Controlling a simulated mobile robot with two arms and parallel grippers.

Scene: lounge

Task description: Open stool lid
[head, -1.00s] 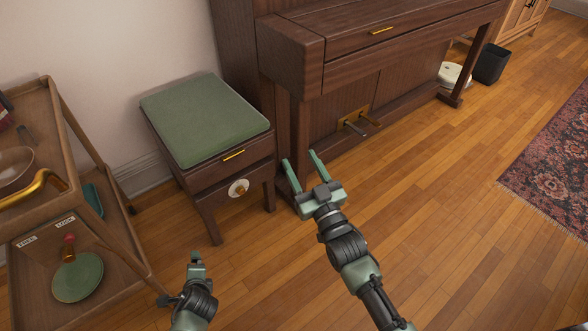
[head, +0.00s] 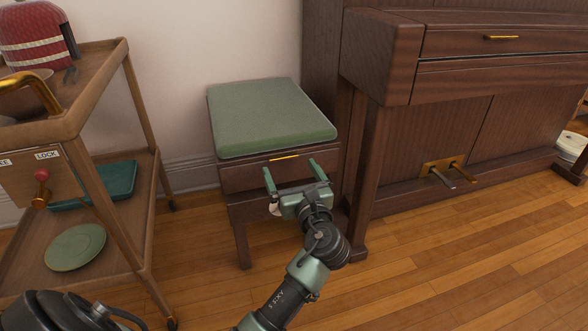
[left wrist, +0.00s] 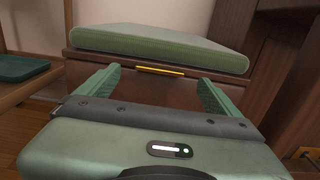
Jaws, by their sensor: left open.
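The stool (head: 240,205) is dark wood with a green cushioned lid (head: 268,115), which lies flat and closed. A thin gold handle (head: 284,158) sits on its front, just under the cushion. My left gripper (head: 291,168) is open in front of the stool, its fingers pointing at the front panel. In the left wrist view the gold handle (left wrist: 160,71) shows between and beyond the two open fingers, with nothing held. A pale round piece lower on the front is mostly hidden by the gripper. My right gripper is not in view.
A wooden trolley (head: 140,110) with a green plate (head: 75,247) and a teal tray (head: 118,181) stands left of the stool. A dark piano (head: 382,60) with gold pedals (head: 440,172) stands close at its right. Wood floor (head: 450,260) is clear in front.

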